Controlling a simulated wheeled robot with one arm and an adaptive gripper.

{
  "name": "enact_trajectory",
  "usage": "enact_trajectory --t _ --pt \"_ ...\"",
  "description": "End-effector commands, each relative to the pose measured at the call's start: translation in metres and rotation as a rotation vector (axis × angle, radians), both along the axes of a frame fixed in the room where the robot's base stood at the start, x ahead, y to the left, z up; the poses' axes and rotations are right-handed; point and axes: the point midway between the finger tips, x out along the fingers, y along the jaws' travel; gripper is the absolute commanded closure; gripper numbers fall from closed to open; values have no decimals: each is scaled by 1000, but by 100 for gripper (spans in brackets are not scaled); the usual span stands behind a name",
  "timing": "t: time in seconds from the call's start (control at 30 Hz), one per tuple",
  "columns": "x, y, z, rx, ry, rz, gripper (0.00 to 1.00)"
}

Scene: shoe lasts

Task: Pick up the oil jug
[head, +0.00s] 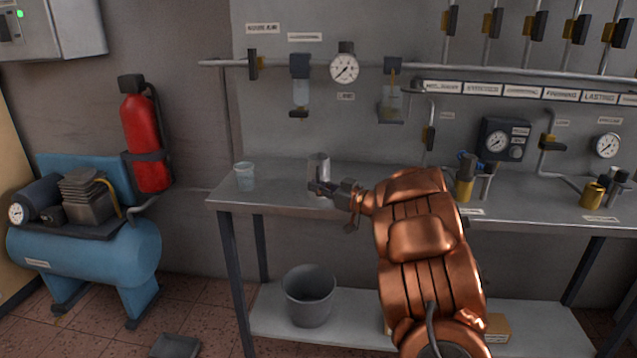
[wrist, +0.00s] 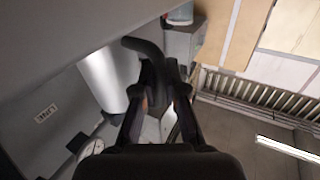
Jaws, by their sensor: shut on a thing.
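The oil jug (head: 319,166) is a silvery metal cylinder at the left part of the workbench, upright in the head view. My gripper (head: 324,188) reaches it from the right, and its fingers cover the jug's lower part there. In the wrist view the jug's shiny body (wrist: 102,78) lies left of my fingers. A dark curved handle (wrist: 143,48) passes between the fingertips (wrist: 160,75), and my gripper is shut on it. I cannot tell whether the jug's base touches the bench.
The grey workbench (head: 285,202) has a clear cup (head: 245,176) left of the jug. Gauges, a pipe and filter units (head: 300,85) are on the wall behind. Brass fittings (head: 592,195) stand at right. A grey bucket (head: 309,297) is on the lower shelf.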

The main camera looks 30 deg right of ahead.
Motion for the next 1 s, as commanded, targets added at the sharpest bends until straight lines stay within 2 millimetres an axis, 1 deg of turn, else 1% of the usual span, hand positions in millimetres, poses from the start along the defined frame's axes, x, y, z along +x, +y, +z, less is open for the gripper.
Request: enact_trajectory --t 0.17,0.37,0.57,0.77,1.0 --pt "0 0 1 0 0 0 100" --pt "0 0 6 -1 -1 0 100" --pt "0 0 19 -1 -1 -1 100" --pt "0 0 37 -2 -3 -1 100" --pt "-20 10 39 -2 -2 0 100"
